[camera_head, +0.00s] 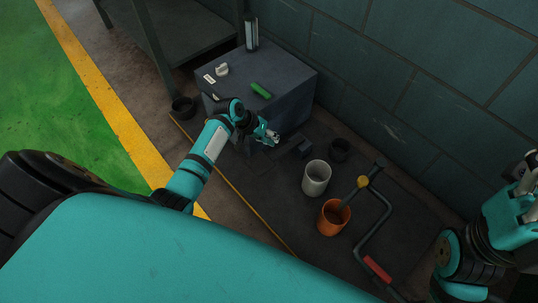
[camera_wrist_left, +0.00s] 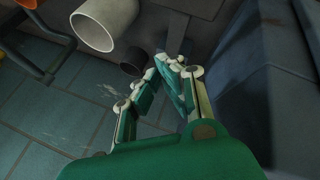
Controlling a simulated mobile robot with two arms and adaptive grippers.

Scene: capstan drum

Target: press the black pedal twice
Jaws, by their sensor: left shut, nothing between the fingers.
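A dark, low plate with a raised block at its end (camera_head: 303,149) lies on the floor mat beside the grey box; it looks like the black pedal, though it is hard to tell from the dark mat. My left gripper (camera_head: 272,138) is shut and empty, above the near end of this plate and close to the box's side. In the left wrist view the closed fingertips (camera_wrist_left: 178,62) point toward a dark strip (camera_wrist_left: 177,32). Whether they touch it cannot be told. My right arm shows at the right edge, its fingers not seen.
The grey box (camera_head: 290,95) carries a green piece (camera_head: 261,91) and small items. A white cup (camera_head: 316,178), an orange cup (camera_head: 333,217), a dark cup (camera_head: 340,150) and a cranked bar with a red grip (camera_head: 377,268) stand to the right. A brick wall (camera_head: 420,90) closes the back.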

